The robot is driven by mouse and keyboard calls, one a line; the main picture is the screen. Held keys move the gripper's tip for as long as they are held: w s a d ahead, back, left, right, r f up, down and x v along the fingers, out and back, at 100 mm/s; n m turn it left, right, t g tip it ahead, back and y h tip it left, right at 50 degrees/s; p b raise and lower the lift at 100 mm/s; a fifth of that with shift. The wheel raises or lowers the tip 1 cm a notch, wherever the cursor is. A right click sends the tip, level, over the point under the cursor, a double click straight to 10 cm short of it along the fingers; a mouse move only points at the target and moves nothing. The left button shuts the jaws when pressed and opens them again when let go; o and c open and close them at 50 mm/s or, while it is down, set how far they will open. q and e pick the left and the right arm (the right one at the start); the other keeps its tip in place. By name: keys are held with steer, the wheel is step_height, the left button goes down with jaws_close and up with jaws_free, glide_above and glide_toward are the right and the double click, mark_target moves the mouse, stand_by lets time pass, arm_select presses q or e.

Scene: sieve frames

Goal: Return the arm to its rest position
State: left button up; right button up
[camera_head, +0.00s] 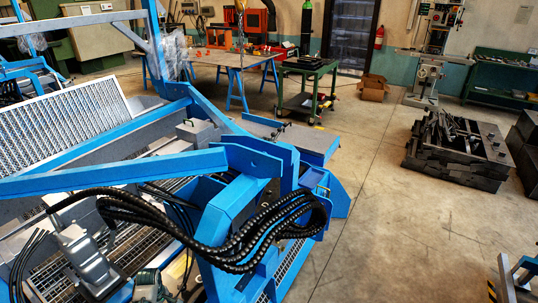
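Neither of my arms nor grippers can be made out in the head view. The blue sieve frame (115,172) fills the left and lower left, with a perforated metal screen (60,128) tilted on it. A bundle of black ribbed hoses (262,232) loops over its near blue end. Grey metal housings (85,262) sit on the grating at the lower left, partly hidden by the hoses and blue beams.
A green cart (308,88) and a work table (232,60) stand behind the frame. A cardboard box (374,87) is on the floor. Stacked dark metal parts (458,155) stand at the right. The concrete floor (385,215) between frame and stack is clear.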

arm_select(q)
steer(key=s+d+f+m+t, duration=0.1)
steer(key=s+d+f+m, duration=0.3)
steer(key=s+d+m, duration=0.8)
steer(key=s+d+r+m+t, duration=0.1)
steer(key=s+d+r+m, duration=0.15)
steer(key=s, duration=0.35)
steer(key=s+d+r+m, duration=0.1)
steer(key=s+d+r, duration=0.2)
steer(key=s+d, duration=0.15)
steer(key=s+d+r+m+t, duration=0.1)
steer(key=s+d+r, duration=0.2)
steer(key=s, duration=0.4)
steer(key=s+f, duration=0.2)
steer(key=f, duration=1.2)
steer(key=s+f+g, duration=0.1)
steer(key=s+f, duration=0.1)
steer(key=f, duration=1.3)
steer(key=shift+s+a+f+g, duration=0.15)
steer(key=shift+s+f+g, duration=0.1)
steer(key=shift+f+g, duration=0.05)
steer(key=shift+m, duration=0.25)
